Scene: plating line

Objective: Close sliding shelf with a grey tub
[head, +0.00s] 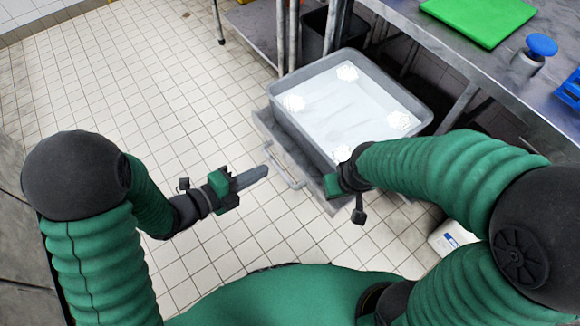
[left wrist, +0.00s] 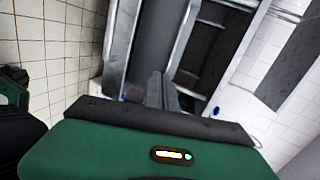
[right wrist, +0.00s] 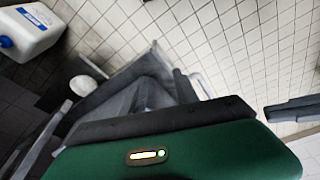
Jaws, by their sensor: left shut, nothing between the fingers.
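The grey tub (head: 345,57) stands on the pulled-out sliding shelf (head: 262,122), right of centre in the head view. It holds pale, cloudy contents with several white patches. A metal bar handle (head: 284,168) runs along the shelf's front edge. My left gripper (head: 266,170) is shut and empty, with its tips just left of the handle; I see no clear contact. It also shows in the left wrist view (left wrist: 160,88). My right gripper (head: 333,187) is by the shelf's near right corner. Its fingers are mostly hidden in the head view and unclear in the right wrist view.
A steel table (head: 470,60) at the top right bears a green board (head: 480,15) and a blue-topped item (head: 541,46). A white container (head: 450,238) stands on the floor at the right. The tiled floor (head: 130,80) is clear at the left.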

